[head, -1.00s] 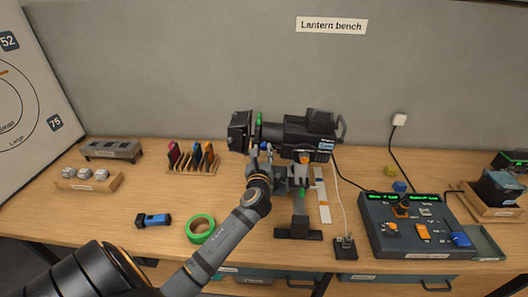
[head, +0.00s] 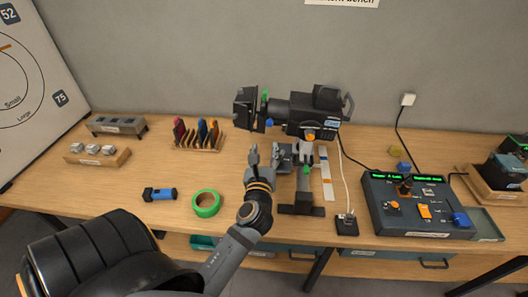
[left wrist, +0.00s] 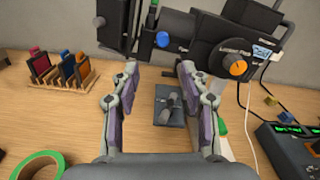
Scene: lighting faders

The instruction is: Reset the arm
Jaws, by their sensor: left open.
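My left arm comes in from the lower left in the head view. Its gripper (head: 268,155) is in front of and below the black stage lantern (head: 310,110), which is on a stand above the bench. In the left wrist view the gripper (left wrist: 160,100) is open, its two purple-padded fingers wide apart with nothing held between them. The lantern body (left wrist: 215,40) is beyond and above the fingertips, with an orange knob (left wrist: 235,64) and a blue knob (left wrist: 162,40). My right gripper is not in view.
A fader desk (head: 415,210) stands to the right, with a small black box (head: 346,224) and white cable nearer. A green tape roll (head: 206,203), a blue torch (head: 160,194) and a rack of coloured filters (head: 197,135) lie left. Bare wood is around them.

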